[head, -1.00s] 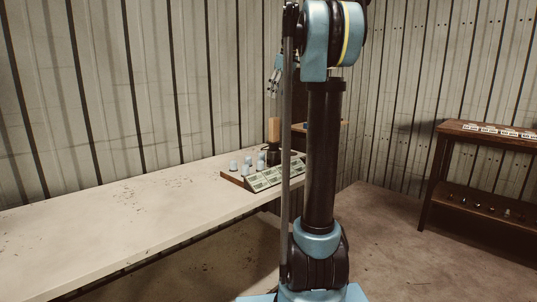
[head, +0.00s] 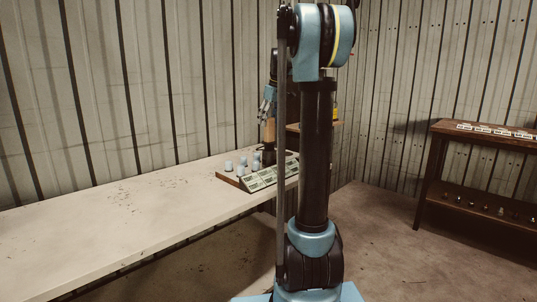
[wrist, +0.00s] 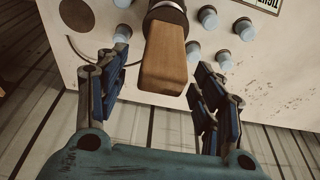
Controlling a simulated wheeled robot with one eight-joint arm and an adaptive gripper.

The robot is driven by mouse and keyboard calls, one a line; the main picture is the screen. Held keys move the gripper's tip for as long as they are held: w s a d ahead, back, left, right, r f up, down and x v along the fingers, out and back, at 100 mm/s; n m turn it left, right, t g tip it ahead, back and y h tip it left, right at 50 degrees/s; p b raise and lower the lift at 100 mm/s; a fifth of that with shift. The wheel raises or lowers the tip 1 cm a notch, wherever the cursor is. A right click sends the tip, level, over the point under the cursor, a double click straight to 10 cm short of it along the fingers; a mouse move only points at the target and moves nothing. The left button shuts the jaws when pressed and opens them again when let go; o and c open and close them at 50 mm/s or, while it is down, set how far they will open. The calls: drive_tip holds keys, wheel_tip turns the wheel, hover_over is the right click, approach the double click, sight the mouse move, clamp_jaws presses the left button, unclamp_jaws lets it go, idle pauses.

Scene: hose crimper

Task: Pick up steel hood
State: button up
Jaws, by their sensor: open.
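I cannot tell for sure which piece is the steel hood. Several pale blue-grey caps (head: 229,166) stand on a brown board at the table's far end; they also show in the wrist view (wrist: 243,28), some with dark rims. My gripper (head: 264,110) is over that end of the table, pointing down. In the wrist view my gripper (wrist: 170,55) is open, with nothing clasped. A wooden-handled block (wrist: 165,55) on a dark body shows between its fingers; I cannot tell the gap. Caps lie beyond and beside the right finger.
Tilted label cards (head: 262,178) line the board's front. The long pale table (head: 110,220) is clear to the left. A brown shelf unit (head: 480,133) stands at right, with cards on top and small dark pieces below. A ribbed metal wall is close behind the table.

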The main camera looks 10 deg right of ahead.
sight(267, 128)
drive_tip(key=shift+x, duration=2.4)
drive_tip(key=shift+s, duration=0.1)
drive_tip(key=shift+c, duration=0.3)
clamp_jaws()
